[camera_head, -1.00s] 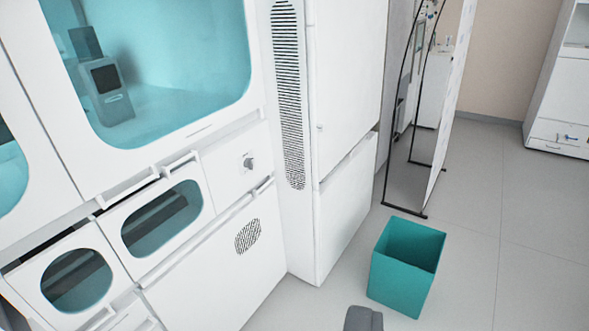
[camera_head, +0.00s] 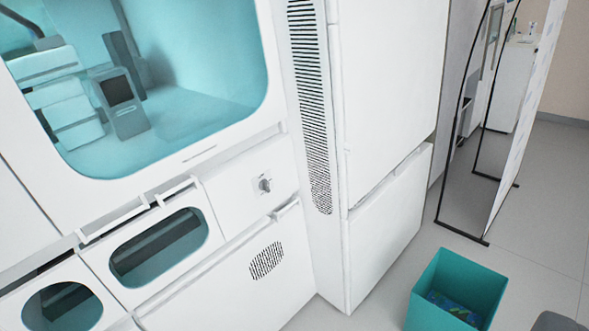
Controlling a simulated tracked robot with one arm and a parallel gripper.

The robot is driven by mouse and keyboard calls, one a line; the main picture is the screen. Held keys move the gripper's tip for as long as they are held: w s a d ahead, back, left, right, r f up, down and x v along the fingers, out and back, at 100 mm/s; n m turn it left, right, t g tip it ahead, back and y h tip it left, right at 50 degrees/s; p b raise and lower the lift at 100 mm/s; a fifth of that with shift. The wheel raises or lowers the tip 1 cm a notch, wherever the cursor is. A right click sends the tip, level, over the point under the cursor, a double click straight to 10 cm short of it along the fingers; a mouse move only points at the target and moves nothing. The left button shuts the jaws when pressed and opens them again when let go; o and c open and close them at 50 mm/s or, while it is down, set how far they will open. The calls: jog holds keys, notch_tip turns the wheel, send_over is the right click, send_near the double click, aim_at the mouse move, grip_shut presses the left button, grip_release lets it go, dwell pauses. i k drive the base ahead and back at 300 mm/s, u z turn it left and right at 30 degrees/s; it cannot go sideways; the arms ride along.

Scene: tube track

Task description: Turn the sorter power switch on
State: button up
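The sorter is a white machine with a large teal-tinted window (camera_head: 190,120). A small rotary switch knob (camera_head: 265,185) sits on its white front panel, right of the drawer windows. I cannot read the knob's setting. A grey rounded part (camera_head: 556,322) at the bottom right edge may belong to my gripper; its fingers are not visible. It is well to the right of and below the knob, apart from it.
A teal bin (camera_head: 434,300) with something blue-green inside stands on the floor at lower right. A tall white cabinet (camera_head: 385,90) with a vented side stands right of the sorter. A black-framed mirror (camera_head: 463,150) leans behind. Grey floor lies open at right.

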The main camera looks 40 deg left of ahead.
aim_at(264, 185)
jog(key=u, duration=0.2)
jog(key=i, duration=1.15)
jog(key=u, duration=1)
jog(key=i, duration=0.45)
jog(key=u, duration=0.3)
